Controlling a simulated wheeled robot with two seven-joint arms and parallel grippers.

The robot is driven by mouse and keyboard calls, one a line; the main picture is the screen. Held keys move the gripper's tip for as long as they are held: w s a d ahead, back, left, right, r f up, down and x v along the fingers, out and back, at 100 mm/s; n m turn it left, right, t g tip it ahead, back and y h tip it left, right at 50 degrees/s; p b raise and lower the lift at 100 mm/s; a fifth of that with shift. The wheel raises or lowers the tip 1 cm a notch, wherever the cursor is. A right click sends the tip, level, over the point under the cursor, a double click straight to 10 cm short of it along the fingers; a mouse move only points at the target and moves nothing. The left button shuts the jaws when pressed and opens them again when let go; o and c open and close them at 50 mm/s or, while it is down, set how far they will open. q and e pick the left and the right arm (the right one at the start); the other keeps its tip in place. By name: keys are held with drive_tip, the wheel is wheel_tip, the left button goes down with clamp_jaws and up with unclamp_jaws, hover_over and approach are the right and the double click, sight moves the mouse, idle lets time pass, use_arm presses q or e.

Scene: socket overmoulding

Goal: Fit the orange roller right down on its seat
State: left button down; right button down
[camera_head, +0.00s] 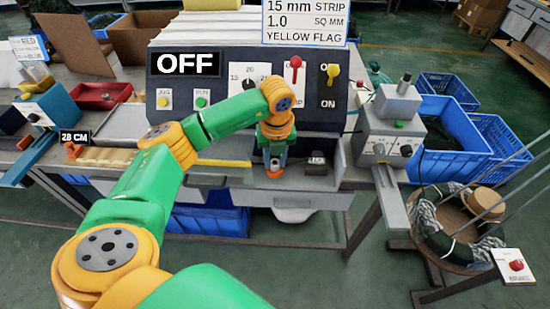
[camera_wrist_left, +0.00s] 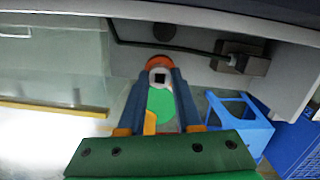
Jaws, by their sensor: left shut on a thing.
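The orange roller (camera_head: 275,173) is at the tip of my left gripper (camera_head: 275,158), low at the front of the grey machine. In the left wrist view the roller (camera_wrist_left: 160,61) shows an orange rim and a pale end with a dark square hole. The two blue-grey fingers of the left gripper (camera_wrist_left: 159,82) are shut on it from either side. Past the roller, a dark round spot (camera_wrist_left: 164,32) shows on the grey machine surface, with a gap between them in the picture. I cannot tell whether this is the seat. My right gripper is not in view.
A small dark block (camera_head: 316,158) with a cable (camera_wrist_left: 190,50) sits right of the roller. The control panel (camera_head: 225,85) with the OFF sign rises behind. A grey device (camera_head: 388,130) stands at the right, with blue crates (camera_head: 455,150) beyond. A clear panel (camera_wrist_left: 50,75) lies at left.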

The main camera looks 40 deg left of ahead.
use_arm(q)
drive_tip(key=shift+f+b, duration=0.75)
drive_tip(key=shift+f, duration=0.3)
drive_tip(key=c, duration=0.5)
unclamp_jaws()
drive_tip(key=r, duration=0.4)
drive_tip(key=r+b, duration=0.1)
drive_tip(key=r, duration=0.2)
drive_tip(key=shift+s+d+r, duration=0.1)
drive_tip(key=shift+s+d, duration=0.2)
drive_tip(key=shift+s, duration=0.05)
